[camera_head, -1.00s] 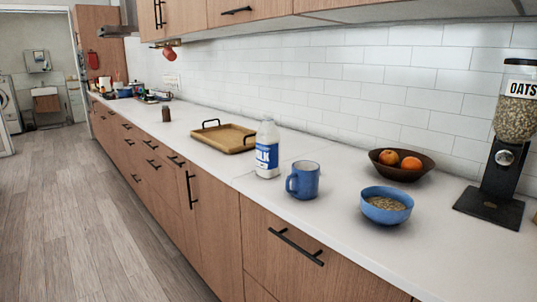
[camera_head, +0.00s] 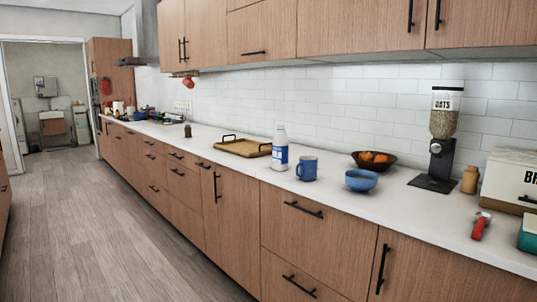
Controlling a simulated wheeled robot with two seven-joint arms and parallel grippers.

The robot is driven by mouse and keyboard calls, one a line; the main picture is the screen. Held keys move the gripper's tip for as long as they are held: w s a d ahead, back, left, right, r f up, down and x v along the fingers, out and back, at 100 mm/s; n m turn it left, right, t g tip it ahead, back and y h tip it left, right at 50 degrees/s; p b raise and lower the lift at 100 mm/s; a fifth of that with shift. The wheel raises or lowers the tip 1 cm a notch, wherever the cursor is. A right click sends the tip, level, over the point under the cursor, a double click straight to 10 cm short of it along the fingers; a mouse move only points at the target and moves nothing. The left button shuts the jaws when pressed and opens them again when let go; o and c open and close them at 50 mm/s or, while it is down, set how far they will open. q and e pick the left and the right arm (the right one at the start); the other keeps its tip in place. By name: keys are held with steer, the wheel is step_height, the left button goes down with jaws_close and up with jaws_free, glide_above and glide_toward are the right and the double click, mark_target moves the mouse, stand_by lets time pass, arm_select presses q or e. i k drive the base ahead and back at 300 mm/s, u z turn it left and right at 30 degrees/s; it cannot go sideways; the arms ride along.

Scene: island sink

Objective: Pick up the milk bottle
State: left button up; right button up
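The milk bottle (camera_head: 280,150) stands upright on the white countertop (camera_head: 330,197). It is white with a blue label. A blue mug (camera_head: 307,169) stands just to its right, and a wooden tray (camera_head: 240,148) with black handles lies to its left and farther back. Neither of my grippers shows in the head view, so their state is hidden.
A blue bowl (camera_head: 361,181), a brown fruit bowl (camera_head: 373,163), an oats dispenser (camera_head: 441,140), a small jar (camera_head: 470,180), a red-handled item (camera_head: 481,226) and a bread box (camera_head: 507,181) stand to the right. Upper cabinets (camera_head: 365,28) hang above. The wooden floor (camera_head: 110,220) at left is clear.

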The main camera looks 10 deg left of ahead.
mark_target(280, 143)
steer(key=u, duration=0.7)
steer(key=i, duration=2)
steer(key=z, duration=0.55)
